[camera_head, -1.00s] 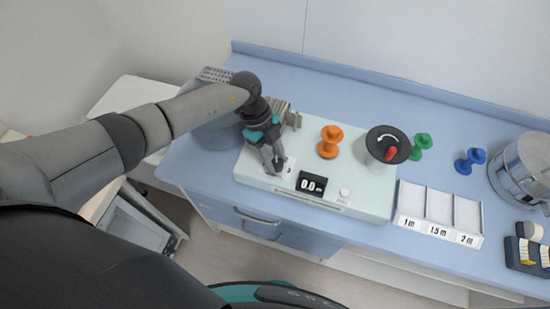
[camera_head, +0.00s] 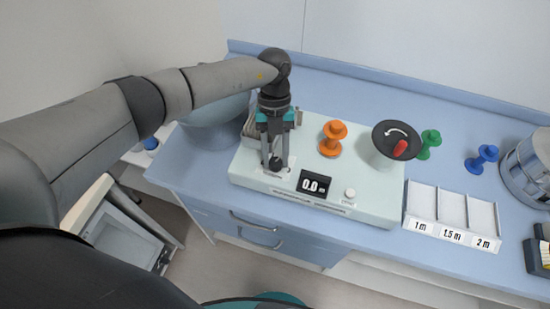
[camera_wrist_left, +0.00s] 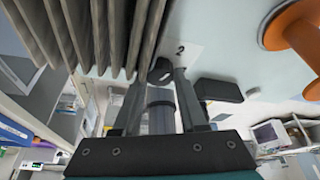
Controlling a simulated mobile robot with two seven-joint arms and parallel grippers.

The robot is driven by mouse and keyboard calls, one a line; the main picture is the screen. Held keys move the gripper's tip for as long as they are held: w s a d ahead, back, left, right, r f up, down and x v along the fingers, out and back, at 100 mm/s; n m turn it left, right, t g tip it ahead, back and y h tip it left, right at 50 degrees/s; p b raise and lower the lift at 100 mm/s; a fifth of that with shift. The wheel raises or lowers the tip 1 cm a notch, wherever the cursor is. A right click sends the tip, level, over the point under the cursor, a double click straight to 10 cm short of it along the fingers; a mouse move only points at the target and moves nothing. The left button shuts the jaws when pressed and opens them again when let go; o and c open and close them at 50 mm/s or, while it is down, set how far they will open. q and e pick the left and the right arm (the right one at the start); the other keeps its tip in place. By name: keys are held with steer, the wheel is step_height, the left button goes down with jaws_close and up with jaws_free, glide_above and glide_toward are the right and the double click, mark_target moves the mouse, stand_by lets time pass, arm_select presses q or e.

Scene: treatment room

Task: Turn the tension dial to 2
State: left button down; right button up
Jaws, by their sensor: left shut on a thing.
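The tension dial (camera_head: 275,163) is a small black knob on a white scale plate at the left front of the pale machine (camera_head: 243,176). My left gripper (camera_head: 275,158) points down and is shut on the dial, hiding much of it. In the left wrist view the dark dial (camera_wrist_left: 161,71) sits between the fingertips (camera_wrist_left: 160,78). A printed "2" (camera_wrist_left: 181,48) shows on the scale plate close beyond the dial. The rest of the scale is hidden or too small to read. My right gripper is not in view.
The display (camera_head: 313,184) reads 0.0, with a white button (camera_head: 350,193) beside it. Green (camera_head: 429,143) and blue spools (camera_head: 482,158) and a labelled tray (camera_head: 451,237) lie farther right.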

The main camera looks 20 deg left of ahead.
arm_select(q)
steer(key=shift+m+b, duration=0.3)
steer(key=shift+m, duration=0.3)
steer(key=shift+w, duration=0.1)
steer(key=shift+c, duration=2.3)
jaws_free()
steer(key=shift+r, duration=0.1)
steer(key=b+v, duration=0.1)
steer(key=v, duration=1.4)
steer(key=shift+d+b, duration=0.3)
steer(key=shift+b, duration=0.1)
steer(key=shift+w, duration=0.1)
